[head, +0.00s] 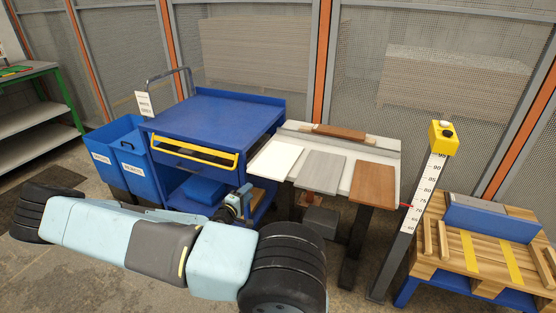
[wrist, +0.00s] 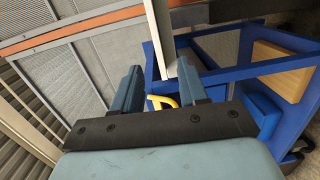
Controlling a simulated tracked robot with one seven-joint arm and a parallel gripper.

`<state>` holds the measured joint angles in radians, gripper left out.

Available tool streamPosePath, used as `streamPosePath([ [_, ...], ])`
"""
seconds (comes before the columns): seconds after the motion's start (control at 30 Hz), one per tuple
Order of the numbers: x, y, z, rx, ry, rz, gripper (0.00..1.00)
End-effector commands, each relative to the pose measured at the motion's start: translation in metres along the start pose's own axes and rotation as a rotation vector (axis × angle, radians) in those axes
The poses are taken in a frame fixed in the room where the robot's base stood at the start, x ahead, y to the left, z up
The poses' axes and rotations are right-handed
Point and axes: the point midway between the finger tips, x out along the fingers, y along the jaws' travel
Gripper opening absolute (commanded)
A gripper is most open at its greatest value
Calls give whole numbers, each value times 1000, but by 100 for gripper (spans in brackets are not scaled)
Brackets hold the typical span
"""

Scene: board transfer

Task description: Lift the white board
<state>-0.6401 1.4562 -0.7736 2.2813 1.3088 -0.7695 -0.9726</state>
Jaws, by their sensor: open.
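The white board (head: 275,159) lies flat at the left end of a light table (head: 296,129), its front part over the table's front edge. A grey board (head: 320,170) and a brown board (head: 374,183) lie to its right. My gripper (head: 245,193) is low and left of the white board, in front of the blue cart. In the wrist view, my gripper (wrist: 158,88) is open, with its two fingers apart. A pale narrow strip shows beyond the gap between them; I cannot tell if it is the white board's edge or the table's.
The blue cart (head: 223,107) with a yellow handle (head: 195,155) stands close on the left. Blue bins (head: 141,160) stand beside it. A post with a height scale (head: 425,190) and a wooden pallet (head: 470,245) stand on the right. A brown block (head: 339,131) lies at the table's back.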

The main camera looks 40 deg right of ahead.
Motion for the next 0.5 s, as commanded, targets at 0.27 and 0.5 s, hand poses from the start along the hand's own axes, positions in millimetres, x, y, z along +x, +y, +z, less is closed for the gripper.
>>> streamPosePath([
  [0.27, 19, 4, 1, -23, 10, 45, 43],
  [0.5, 60, 6, 1, -23, 10, 43, 43],
])
